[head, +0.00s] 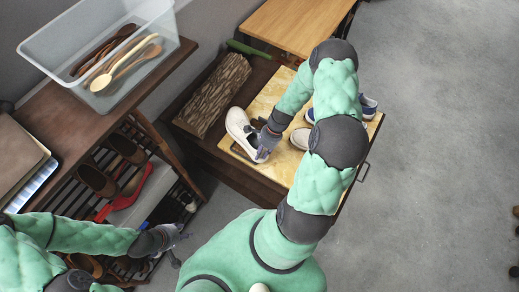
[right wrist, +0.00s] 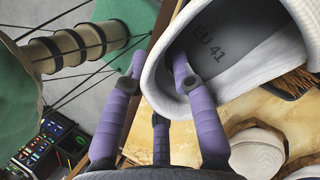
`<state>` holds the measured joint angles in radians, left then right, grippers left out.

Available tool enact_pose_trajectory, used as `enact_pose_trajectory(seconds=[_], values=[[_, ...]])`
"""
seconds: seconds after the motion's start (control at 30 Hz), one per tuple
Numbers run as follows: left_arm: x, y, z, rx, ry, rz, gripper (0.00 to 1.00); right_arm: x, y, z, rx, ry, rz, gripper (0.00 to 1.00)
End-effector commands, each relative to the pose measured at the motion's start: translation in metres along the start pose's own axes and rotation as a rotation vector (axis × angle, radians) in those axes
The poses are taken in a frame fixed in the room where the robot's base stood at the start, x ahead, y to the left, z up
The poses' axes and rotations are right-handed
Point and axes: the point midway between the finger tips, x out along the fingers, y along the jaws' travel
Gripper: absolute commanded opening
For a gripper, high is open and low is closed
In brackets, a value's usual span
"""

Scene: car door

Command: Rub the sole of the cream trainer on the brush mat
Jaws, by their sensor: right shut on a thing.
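The cream trainer (head: 238,126) is on or just above the brush mat (head: 239,151) on the yellowish board at centre; I cannot tell whether its sole touches. In the right wrist view the trainer (right wrist: 232,50) shows its open collar and an insole marked "EU 41". My right gripper (head: 264,148) is shut on the trainer's collar wall, one finger inside the shoe and another outside, as the right wrist view shows (right wrist: 160,72). Brown bristles of the mat (right wrist: 292,82) show beside the trainer. Most of the mat is hidden. My left gripper (head: 180,243) is open and empty at lower left.
Other shoes stand on the board: a pale one (head: 300,138) right of my gripper and a blue one (head: 369,106) behind my right arm. A rough brown block (head: 213,95) lies left. A clear bin of wooden spoons (head: 150,83) and a shoe rack (head: 125,180) stand further left.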

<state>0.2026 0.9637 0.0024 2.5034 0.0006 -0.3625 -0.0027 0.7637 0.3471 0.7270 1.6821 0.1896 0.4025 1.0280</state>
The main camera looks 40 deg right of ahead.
Motion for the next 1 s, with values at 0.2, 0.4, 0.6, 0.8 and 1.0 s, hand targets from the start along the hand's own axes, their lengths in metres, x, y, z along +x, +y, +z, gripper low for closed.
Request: enact_pose_trajectory(seconds=[0.2, 0.4, 0.6, 0.8, 1.0], values=[[-0.004, 0.002, 0.0, 0.0, 0.0, 0.0, 0.4, 0.0, 0.017, -0.003, 0.005, -0.003, 0.005, 0.0], [-0.007, 0.002, 0.0, 0.0, 0.0, 0.0, 0.4, 0.0, 0.028, -0.006, 0.003, -0.002, 0.003, 0.0], [-0.006, 0.002, 0.0, 0.0, 0.0, 0.0, 0.4, 0.0, 0.023, -0.005, 0.0, -0.001, 0.001, 0.0], [-0.006, 0.002, 0.0, 0.0, 0.0, 0.0, 0.4, 0.001, 0.007, -0.002, 0.0, -0.001, 0.0, 0.0], [-0.005, 0.002, 0.0, 0.0, 0.0, 0.0, 0.4, 0.001, -0.003, 0.0, 0.0, 0.0, 0.0, 0.0]])
